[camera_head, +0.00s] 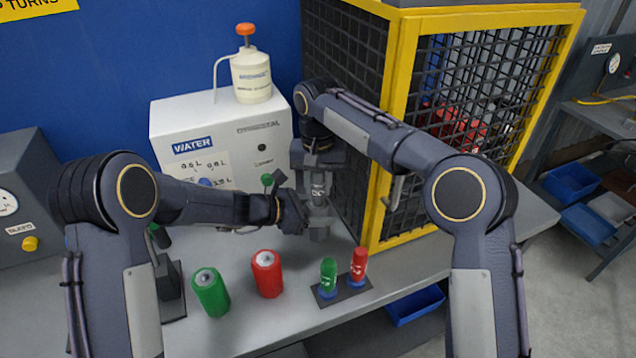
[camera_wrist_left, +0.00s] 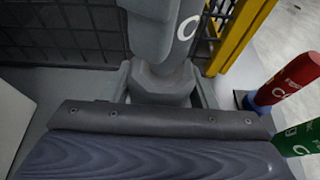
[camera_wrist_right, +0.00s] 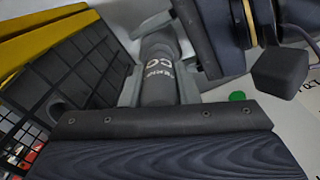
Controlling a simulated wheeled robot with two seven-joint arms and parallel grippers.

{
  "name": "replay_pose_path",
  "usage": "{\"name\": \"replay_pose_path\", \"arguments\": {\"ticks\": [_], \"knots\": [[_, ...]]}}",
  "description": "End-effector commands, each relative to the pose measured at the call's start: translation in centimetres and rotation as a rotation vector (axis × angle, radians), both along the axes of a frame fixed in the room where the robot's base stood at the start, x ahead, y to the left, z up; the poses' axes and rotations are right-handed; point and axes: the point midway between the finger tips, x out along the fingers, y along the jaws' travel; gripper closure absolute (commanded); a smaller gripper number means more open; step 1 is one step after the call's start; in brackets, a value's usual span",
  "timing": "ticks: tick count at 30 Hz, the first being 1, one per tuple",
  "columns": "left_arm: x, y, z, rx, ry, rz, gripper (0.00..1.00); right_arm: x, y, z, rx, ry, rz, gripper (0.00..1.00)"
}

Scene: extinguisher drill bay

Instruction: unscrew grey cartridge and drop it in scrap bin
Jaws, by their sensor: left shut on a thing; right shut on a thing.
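The grey cartridge (camera_head: 319,187) stands upright on a grey block (camera_head: 319,234) near the yellow cage. My right gripper (camera_head: 318,165) comes from above and is shut on the cartridge; its lettered side also shows between the fingers in the right wrist view (camera_wrist_right: 158,72). My left gripper (camera_head: 303,214) is shut on the grey block below the cartridge; the block also shows between the fingers in the left wrist view (camera_wrist_left: 163,82). The fingers hide parts of both, and I cannot tell how far the cartridge is screwed in. A blue bin (camera_head: 415,306) sits at the bench's front edge; its label is not visible.
A small rack (camera_head: 345,293) holds a green cartridge (camera_head: 328,274) and a red cartridge (camera_head: 358,264). A green cylinder (camera_head: 211,293) and a red cylinder (camera_head: 267,274) stand left of it. A white water box (camera_head: 222,130) is behind; the yellow-framed cage (camera_head: 395,130) stands close on the right.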

Motion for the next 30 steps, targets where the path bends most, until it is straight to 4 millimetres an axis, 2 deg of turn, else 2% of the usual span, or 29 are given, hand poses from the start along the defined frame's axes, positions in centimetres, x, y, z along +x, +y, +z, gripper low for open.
{"name": "replay_pose_path", "arguments": {"ticks": [5, 8, 15, 21, 24, 30], "knots": [[0.02, 0.01, 0.01, 0.000, 0.000, 0.001, 1.00, 0.00, 0.00, 0.02, 0.000, 0.000, 0.024, 0.99], [0.02, 0.01, 0.01, 0.000, 0.000, 0.001, 1.00, 0.00, 0.00, 0.04, 0.000, 0.000, 0.145, 0.99], [0.02, 0.01, 0.01, 0.000, 0.000, 0.001, 1.00, -0.01, 0.04, 0.08, 0.000, -0.001, 0.711, 0.99], [0.02, 0.01, 0.01, 0.000, 0.000, 0.001, 1.00, -0.01, 0.03, 0.10, 0.000, 0.000, 1.055, 0.99], [0.02, 0.01, 0.01, 0.000, 0.000, 0.001, 1.00, -0.01, 0.02, 0.10, 0.000, -0.001, 1.122, 0.99], [0.02, 0.01, 0.01, 0.000, 0.000, 0.001, 1.00, 0.00, 0.02, 0.11, 0.000, -0.001, 1.136, 0.99]]}}
